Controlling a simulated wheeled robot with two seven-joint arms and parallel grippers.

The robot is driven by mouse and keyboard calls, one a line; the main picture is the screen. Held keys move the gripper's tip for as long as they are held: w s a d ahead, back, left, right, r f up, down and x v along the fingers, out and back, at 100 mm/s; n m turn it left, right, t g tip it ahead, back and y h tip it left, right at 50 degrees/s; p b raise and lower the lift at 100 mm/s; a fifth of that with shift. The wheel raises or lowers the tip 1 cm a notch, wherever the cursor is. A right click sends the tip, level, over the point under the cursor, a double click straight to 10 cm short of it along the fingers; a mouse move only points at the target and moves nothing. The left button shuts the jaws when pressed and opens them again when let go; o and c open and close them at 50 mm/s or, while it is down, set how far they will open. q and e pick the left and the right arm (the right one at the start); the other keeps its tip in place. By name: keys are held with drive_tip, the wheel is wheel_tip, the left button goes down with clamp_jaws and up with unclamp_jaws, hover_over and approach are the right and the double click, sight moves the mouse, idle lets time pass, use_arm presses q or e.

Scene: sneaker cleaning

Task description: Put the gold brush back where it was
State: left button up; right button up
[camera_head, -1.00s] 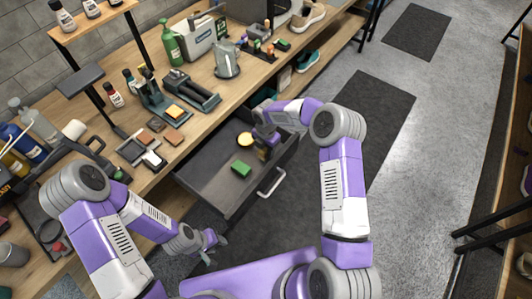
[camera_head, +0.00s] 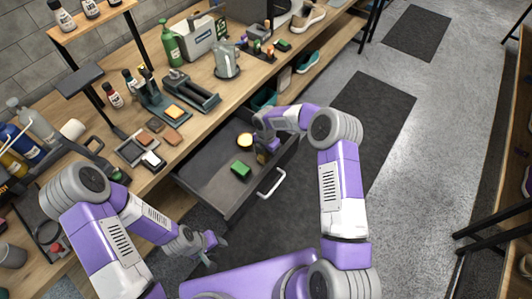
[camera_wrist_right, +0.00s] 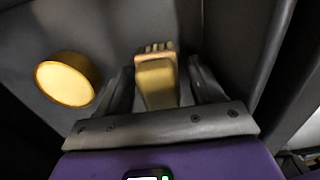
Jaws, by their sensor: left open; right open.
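The gold brush (camera_wrist_right: 158,88) lies in the open drawer (camera_head: 208,183), between the two fingers of my right gripper (camera_wrist_right: 160,72). Gaps show on both sides of it in the right wrist view, so the fingers are open around it and not clamped. In the head view the brush (camera_head: 262,158) is a small gold patch under my right gripper (camera_head: 264,147), mostly hidden by it. My left gripper (camera_head: 213,249) is open and empty, low in front of the bench, away from the drawer.
A round yellow-gold disc (camera_head: 245,140) lies in the drawer left of the brush; it also shows in the right wrist view (camera_wrist_right: 66,80). A green block (camera_head: 241,170) lies nearer the drawer's front. The drawer walls are close around my right gripper. The bench top (camera_head: 205,140) holds cleaning items.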

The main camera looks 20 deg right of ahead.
drive_tip(key=shift+r, duration=0.2)
wheel_tip(320, 180, up, 12)
drive_tip(key=p, duration=0.2)
idle(0.5)
